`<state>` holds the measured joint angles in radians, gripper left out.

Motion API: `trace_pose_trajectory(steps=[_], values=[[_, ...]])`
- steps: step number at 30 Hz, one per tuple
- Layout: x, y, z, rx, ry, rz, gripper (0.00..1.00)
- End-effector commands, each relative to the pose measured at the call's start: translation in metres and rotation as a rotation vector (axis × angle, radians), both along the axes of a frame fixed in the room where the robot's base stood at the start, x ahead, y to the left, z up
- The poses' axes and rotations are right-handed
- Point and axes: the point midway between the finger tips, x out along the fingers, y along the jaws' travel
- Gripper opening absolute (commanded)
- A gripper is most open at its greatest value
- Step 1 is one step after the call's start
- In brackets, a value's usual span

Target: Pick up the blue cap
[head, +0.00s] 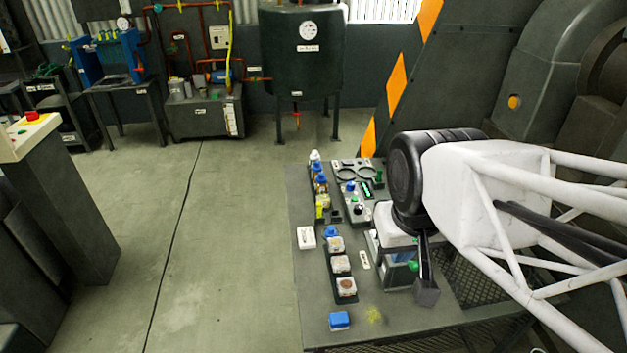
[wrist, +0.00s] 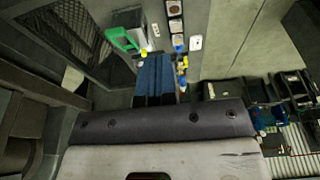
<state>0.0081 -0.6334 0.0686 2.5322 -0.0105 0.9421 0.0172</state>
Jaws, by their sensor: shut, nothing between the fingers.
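Several small blue pieces show in the head view, and I cannot tell for sure which is the cap. One blue block-like piece (head: 339,320) lies alone at the table's front edge. Another blue piece (head: 331,232) sits at the far end of a row of trays; it also shows in the wrist view (wrist: 178,42). Blue-topped bottles (head: 320,170) stand in a rack further back. My gripper (head: 427,290) is shut and empty, pointing down over the table's right part, to the right of the tray row and apart from these blue pieces.
Small sample trays (head: 341,264) form a row on the table (head: 395,325). A white box (head: 306,238) stands left of them. A green-handled device (head: 398,272) is beside my gripper. A yellow powder patch (head: 375,315) marks the front. Open floor lies left.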

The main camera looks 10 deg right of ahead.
Motion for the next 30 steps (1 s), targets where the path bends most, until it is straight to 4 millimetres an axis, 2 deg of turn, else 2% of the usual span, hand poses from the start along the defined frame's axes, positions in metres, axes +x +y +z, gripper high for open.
trace_pose_trajectory(steps=[4, 14, 25, 30], values=[[0.0, 0.0, 0.0, 0.0, 0.0, 0.0, 0.02], [0.0, 0.0, 0.0, 0.0, 0.0, 0.0, 0.52], [0.002, 0.0, 0.0, 0.002, 0.001, -0.007, 0.53], [0.014, 0.0, 0.0, 0.013, 0.007, -0.056, 0.53]])
